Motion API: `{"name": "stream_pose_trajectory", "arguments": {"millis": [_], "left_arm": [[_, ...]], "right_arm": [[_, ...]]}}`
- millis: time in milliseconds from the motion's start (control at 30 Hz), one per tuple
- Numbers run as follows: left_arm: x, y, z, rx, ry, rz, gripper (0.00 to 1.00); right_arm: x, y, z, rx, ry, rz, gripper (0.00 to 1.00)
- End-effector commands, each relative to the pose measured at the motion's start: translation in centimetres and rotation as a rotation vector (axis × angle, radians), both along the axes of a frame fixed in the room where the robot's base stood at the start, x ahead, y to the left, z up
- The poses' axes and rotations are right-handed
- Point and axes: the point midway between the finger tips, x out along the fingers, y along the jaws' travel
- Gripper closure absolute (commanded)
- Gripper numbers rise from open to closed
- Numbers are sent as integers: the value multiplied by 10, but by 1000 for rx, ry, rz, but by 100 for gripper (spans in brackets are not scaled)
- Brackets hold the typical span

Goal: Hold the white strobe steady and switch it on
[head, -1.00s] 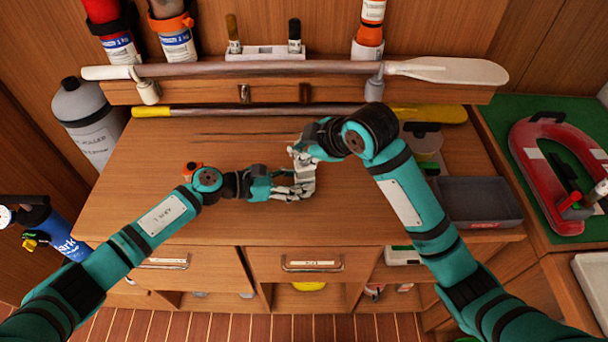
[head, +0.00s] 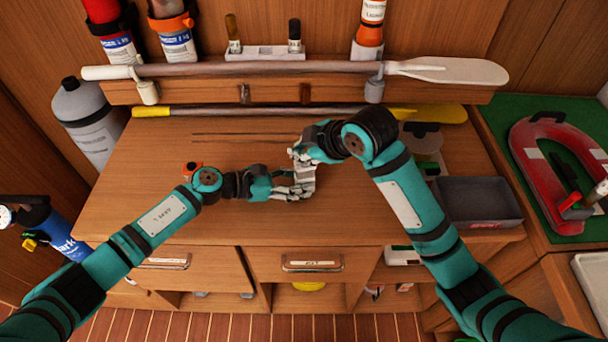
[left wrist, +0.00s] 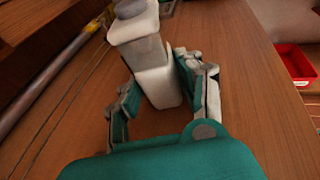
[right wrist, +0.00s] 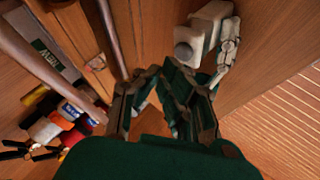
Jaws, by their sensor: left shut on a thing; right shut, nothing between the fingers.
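The white strobe (head: 307,178) is a small pale block with a round grey knob. It is over the middle of the worktop, between my two hands. My left gripper (head: 290,190) is shut around its body; the left wrist view shows the strobe (left wrist: 158,65) between the two fingers. My right gripper (head: 300,156) is shut and empty at the strobe's far end. In the right wrist view the strobe (right wrist: 210,30) and its grey knob (right wrist: 183,53) are just beyond the fingers. I cannot tell whether the right fingertips touch it. No light shows on it.
A yellow-bladed oar (head: 430,114) lies along the back of the worktop (head: 140,190), below a white-bladed paddle (head: 445,70) on a rack. A grey tray (head: 480,220) and a lidded tub are at the right.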

Motion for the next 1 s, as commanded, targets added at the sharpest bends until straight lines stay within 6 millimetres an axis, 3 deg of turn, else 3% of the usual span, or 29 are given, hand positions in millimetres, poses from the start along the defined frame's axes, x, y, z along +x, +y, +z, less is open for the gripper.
{"name": "stream_pose_trajectory", "arguments": {"millis": [1000], "left_arm": [[0,0,-1,2,2,-1,81]], "right_arm": [[0,0,-9,0,0,0,100]]}}
